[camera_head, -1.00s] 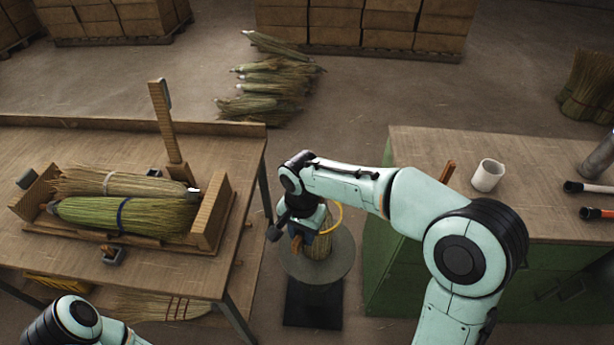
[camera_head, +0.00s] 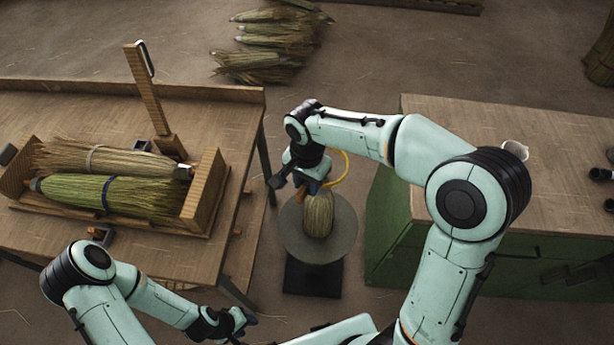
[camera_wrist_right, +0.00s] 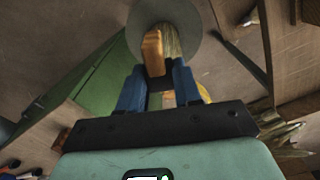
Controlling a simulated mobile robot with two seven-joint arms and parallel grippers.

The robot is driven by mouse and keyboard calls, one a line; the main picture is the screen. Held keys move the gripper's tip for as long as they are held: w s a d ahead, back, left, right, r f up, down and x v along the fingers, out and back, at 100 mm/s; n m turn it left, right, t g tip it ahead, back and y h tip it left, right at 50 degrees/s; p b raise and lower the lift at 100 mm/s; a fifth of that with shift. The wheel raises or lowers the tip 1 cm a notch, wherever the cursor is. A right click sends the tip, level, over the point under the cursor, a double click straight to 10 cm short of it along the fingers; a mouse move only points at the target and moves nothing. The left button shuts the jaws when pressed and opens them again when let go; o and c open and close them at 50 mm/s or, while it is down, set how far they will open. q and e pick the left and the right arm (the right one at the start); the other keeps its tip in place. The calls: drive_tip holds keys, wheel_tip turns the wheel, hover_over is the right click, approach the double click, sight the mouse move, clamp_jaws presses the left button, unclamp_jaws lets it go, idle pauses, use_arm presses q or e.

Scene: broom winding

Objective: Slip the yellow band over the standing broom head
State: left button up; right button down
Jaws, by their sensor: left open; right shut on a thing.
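The broom head (camera_head: 319,215), a straw-coloured bundle, stands upright on a round grey plate (camera_head: 290,235); it also shows in the right wrist view (camera_wrist_right: 172,42). My right gripper (camera_head: 312,184) is just above and behind the broom head's top. The band looks raised clear of the broom head. In the right wrist view, an orange-brown piece (camera_wrist_right: 153,52) sits between the blue fingers. My left gripper (camera_head: 242,322) is open and empty, low in the picture.
A wooden table (camera_head: 215,115) at the left bears a wooden cradle (camera_head: 208,185) with two tied brooms and a post. A green cabinet (camera_head: 390,240) with a white cup (camera_head: 515,150) stands at the right. Broom bundles (camera_head: 265,45) lie on the floor behind.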

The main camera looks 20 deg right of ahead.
use_arm(q)
drive_tip(key=shift+s+f+g+b, duration=0.5)
drive_tip(key=shift+s+f+b, duration=2.8)
drive_tip(key=shift+f+b, duration=2.25)
use_arm(e)
drive_tip(key=shift+w+f+b, duration=0.1)
drive_tip(key=shift+f+b, duration=4.85)
drive_tip(key=shift+f, duration=11.85)
use_arm(q)
drive_tip(key=w+a+f+t+y+b, duration=0.1)
drive_tip(key=w+a+f+t, duration=0.2)
drive_tip(key=w+f, duration=0.7)
drive_tip(key=shift+a+f+n+t+b, duration=0.35)
drive_tip(key=shift+f+n+t, duration=0.05)
drive_tip(key=shift+f, duration=1.3)
use_arm(e)
drive_tip(key=shift+f, duration=1.5)
drive_tip(key=shift+r+p, duration=0.25)
drive_tip(key=shift+p, duration=0.05)
use_arm(q)
drive_tip(key=shift+r, duration=0.4)
